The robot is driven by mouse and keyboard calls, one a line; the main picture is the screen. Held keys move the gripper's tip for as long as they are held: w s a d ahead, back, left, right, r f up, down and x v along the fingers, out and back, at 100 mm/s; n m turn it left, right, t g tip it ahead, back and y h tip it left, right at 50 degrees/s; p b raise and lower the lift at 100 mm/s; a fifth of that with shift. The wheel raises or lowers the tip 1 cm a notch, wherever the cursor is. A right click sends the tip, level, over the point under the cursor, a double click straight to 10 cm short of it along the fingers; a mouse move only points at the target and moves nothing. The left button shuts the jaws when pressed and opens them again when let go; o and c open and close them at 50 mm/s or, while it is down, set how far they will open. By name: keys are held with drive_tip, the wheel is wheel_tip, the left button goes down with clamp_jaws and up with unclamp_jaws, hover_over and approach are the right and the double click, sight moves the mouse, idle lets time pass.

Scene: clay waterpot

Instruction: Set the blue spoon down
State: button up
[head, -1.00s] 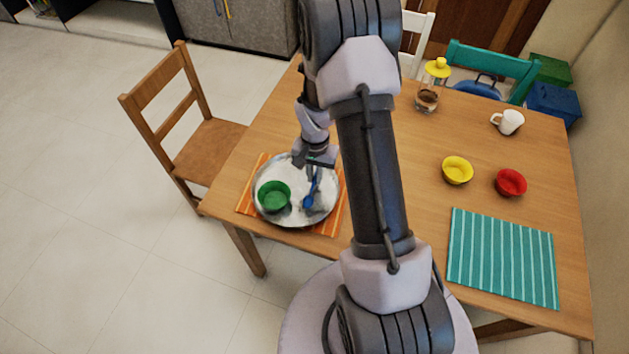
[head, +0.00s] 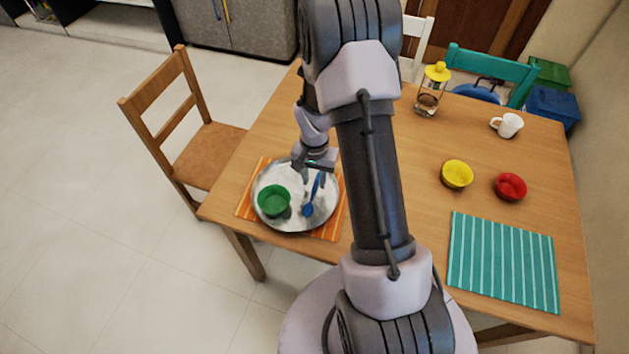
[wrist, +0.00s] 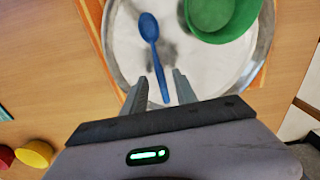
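The blue spoon (head: 309,209) lies on the round silver tray (head: 290,224), to the right of the green bowl in the head view. In the wrist view the blue spoon (wrist: 150,30) has its bowl end away from me and its handle running toward the gap between my fingers. My gripper (wrist: 158,90) is open, its two fingers apart on either side of the handle's end, not touching it. In the head view my gripper (head: 314,175) is over the far part of the tray.
The green bowl (head: 273,201) sits on the tray's left, and the tray rests on an orange striped mat (head: 328,232). A yellow bowl (head: 457,174), red bowl (head: 511,187), white mug (head: 507,125), yellow-lidded jar (head: 431,92) and teal mat (head: 503,262) are to the right.

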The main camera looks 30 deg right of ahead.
drive_tip(key=s+a+r+n+t+p, duration=0.1)
drive_tip(key=a+r, duration=0.3)
drive_tip(key=r, duration=0.8)
drive_tip(key=s+a+r+n+t+p, duration=0.1)
drive_tip(key=a+r+p, duration=0.15)
drive_tip(key=r, duration=1.05)
drive_tip(key=s+a+r+n+t+y, duration=0.1)
drive_tip(key=s+a+r+t, duration=0.1)
drive_tip(key=s+a+r, duration=0.3)
drive_tip(key=s+a+r+n+t+y, duration=0.1)
drive_tip(key=s+a+r+n, duration=0.1)
drive_tip(key=s+a+r, duration=0.4)
drive_tip(key=s+a, duration=0.1)
drive_tip(key=s, duration=0.3)
drive_tip(key=shift+s+r+t+b, duration=0.2)
drive_tip(key=shift+s+t+b, duration=0.05)
drive_tip(key=shift+t+b, duration=0.15)
